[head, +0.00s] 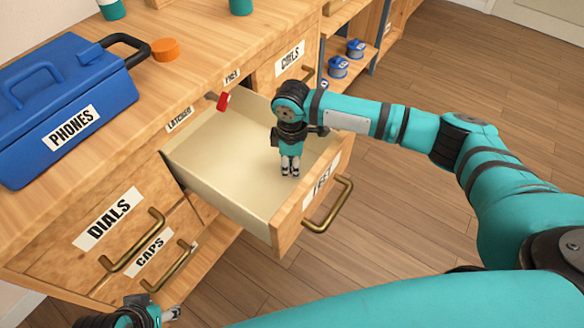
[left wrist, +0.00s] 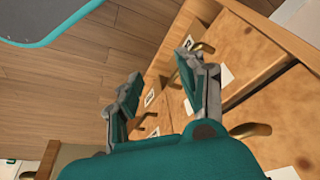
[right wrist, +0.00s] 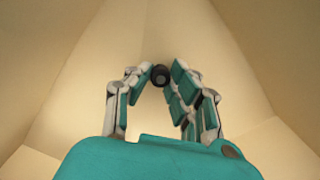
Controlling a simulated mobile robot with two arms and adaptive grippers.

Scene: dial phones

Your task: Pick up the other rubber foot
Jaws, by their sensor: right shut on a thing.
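The rubber foot (right wrist: 160,75) is a small dark round piece between the fingertips of my right gripper (right wrist: 164,78) in the right wrist view. My right gripper also shows in the head view (head: 290,170), pointing down into the open drawer labelled FEET (head: 225,185), and it is shut on the foot. In the head view the foot itself is too small to make out. My left gripper (left wrist: 155,75) is open and empty in the left wrist view. Only a part of it shows at the bottom left of the head view.
A blue PHONES case (head: 62,105) and an orange disc (head: 166,49) stand on the wooden top. A red-handled catch (head: 222,101) is at the drawer's back edge. Blue spools (head: 338,67) stand on a shelf.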

